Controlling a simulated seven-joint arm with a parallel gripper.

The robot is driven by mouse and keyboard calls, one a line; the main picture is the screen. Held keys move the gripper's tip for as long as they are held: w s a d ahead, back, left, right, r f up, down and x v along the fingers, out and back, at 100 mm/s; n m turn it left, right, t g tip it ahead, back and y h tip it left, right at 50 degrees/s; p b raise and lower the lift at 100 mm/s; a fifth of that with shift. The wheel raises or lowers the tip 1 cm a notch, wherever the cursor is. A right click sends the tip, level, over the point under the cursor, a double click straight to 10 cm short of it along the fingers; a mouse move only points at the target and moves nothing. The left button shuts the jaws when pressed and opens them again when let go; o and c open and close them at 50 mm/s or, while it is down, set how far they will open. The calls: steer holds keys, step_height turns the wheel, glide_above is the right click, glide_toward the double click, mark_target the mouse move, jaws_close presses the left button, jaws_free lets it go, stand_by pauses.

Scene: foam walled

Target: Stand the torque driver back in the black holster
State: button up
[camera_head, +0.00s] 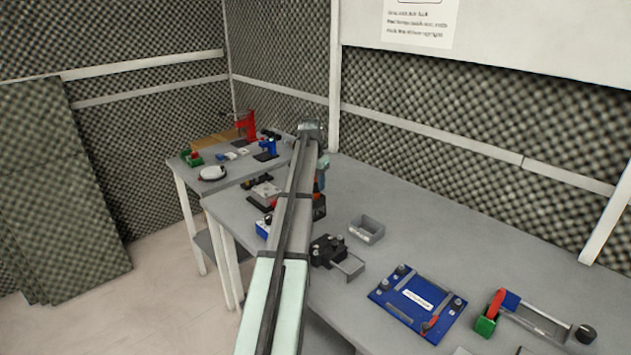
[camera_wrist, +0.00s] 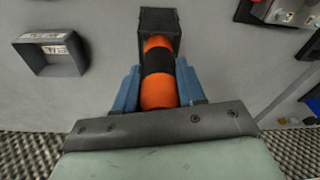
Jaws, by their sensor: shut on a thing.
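The torque driver (camera_wrist: 158,92) has an orange body with a black band. In the wrist view it lies between the two blue fingers of my gripper (camera_wrist: 160,88), which is shut on it. The black holster (camera_wrist: 159,18) is a dark square block at the driver's far end. The driver overlaps the holster there; I cannot tell how far, if at all, its end is inside. In the head view the holster (camera_head: 319,209) stands on the bench, partly hidden by my arm, with a little orange of the driver (camera_head: 317,186) just above it beside my gripper (camera_head: 323,170).
A grey bin (camera_head: 366,229) stands right of the holster, with a black fixture (camera_head: 328,250) nearer. A blue board (camera_head: 417,301) and a red-green clamp tool (camera_head: 494,312) lie further right. A second table (camera_head: 235,175) with small tools stands behind. The bench's back right is clear.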

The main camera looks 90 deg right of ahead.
steer(key=o, duration=1.2)
step_height(320, 180, up, 14)
steer(key=w+a, duration=0.1)
steer(key=shift+a+f, duration=0.2)
steer(key=shift+a, duration=0.15)
steer(key=shift+w, duration=0.1)
